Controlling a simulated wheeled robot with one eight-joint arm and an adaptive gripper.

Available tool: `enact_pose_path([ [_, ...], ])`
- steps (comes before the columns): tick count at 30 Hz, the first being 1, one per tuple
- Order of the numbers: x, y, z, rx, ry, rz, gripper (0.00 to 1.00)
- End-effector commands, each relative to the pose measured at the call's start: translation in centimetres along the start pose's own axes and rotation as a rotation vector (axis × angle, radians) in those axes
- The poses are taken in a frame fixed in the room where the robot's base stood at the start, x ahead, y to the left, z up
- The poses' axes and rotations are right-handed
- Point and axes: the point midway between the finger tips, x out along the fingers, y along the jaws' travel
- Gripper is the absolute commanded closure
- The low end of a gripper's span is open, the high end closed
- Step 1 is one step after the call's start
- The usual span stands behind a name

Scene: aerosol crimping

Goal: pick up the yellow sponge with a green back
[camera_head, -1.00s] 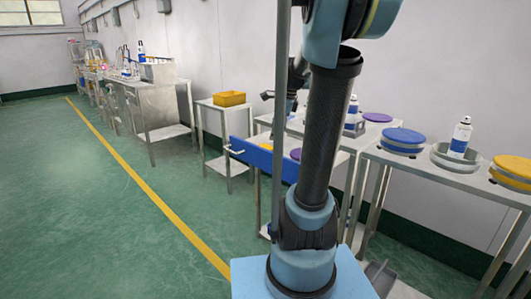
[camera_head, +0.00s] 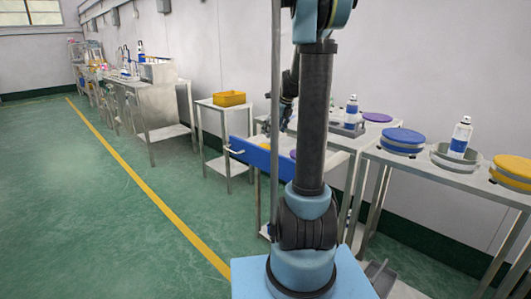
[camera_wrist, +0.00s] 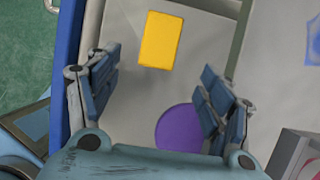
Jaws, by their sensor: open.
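The yellow sponge (camera_wrist: 160,40) shows in the wrist view as a yellow rectangle lying on a grey metal table top (camera_wrist: 130,100). Only its yellow face shows; no green back is visible. My gripper (camera_wrist: 160,78) is open and empty, with its blue-padded fingers spread left and right. The sponge appears ahead of the fingertips, between their lines and apart from both. In the head view my gripper (camera_head: 285,112) is partly hidden behind my arm, above the table with the blue side panel (camera_head: 248,155).
A purple disc (camera_wrist: 178,130) lies between the fingers in the wrist view, close to the right finger. A blue panel (camera_wrist: 68,50) borders the table's left. In the head view, a bottle (camera_head: 351,110) stands nearby, and a yellow bin (camera_head: 229,98) sits on a table farther left.

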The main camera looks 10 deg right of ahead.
Motion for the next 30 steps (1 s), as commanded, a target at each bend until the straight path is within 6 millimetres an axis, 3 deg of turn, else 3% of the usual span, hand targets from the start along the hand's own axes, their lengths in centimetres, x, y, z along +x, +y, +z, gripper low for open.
enact_pose_path([
  [9, 4.6, 0.0, 0.0, -0.002, 0.000, 0.000, 0.27],
  [19, 6.3, 0.0, 0.1, -0.002, 0.000, 0.000, 0.27],
  [30, 10.3, 0.1, 0.4, -0.002, 0.000, 0.001, 0.27],
])
